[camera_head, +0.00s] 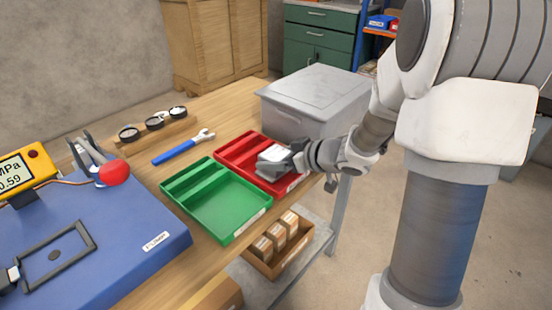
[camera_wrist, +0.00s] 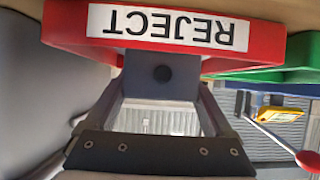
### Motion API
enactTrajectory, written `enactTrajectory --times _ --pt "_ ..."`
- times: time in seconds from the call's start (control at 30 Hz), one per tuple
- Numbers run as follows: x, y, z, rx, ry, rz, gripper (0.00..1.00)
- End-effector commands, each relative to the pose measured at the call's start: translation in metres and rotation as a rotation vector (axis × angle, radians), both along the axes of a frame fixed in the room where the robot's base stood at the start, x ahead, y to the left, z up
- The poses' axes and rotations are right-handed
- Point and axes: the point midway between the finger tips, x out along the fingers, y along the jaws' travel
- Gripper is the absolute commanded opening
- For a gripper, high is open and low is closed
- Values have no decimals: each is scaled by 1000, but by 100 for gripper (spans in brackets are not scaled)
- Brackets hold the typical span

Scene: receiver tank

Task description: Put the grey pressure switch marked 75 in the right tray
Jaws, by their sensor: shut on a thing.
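My gripper (camera_head: 279,158) is at the right part of the red tray (camera_head: 238,150), shut on a grey, pale-topped block, the pressure switch (camera_head: 273,153). The tray's label reads REJECT in the wrist view (camera_wrist: 166,24), upside down. I cannot tell whether the switch touches the tray floor. An empty green tray (camera_head: 222,207) stands left of the red one.
A blue test bench (camera_head: 120,236) with a yellow gauge (camera_head: 27,172) and red-knobbed lever (camera_head: 114,172) is at left. A blue wrench (camera_head: 182,148) and a wooden rack (camera_head: 155,135) lie behind the trays.

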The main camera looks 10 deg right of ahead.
Motion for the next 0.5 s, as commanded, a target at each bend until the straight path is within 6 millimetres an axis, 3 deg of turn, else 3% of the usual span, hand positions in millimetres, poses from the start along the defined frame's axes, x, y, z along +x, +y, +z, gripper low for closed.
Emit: enactTrajectory --times 0.1,0.13,0.2,0.5 --pt "0 0 -4 1 0 0 0" --pt "0 0 -3 1 1 0 93" --pt "0 0 -3 1 1 0 100" --pt "-1 -1 3 0 0 -1 100"
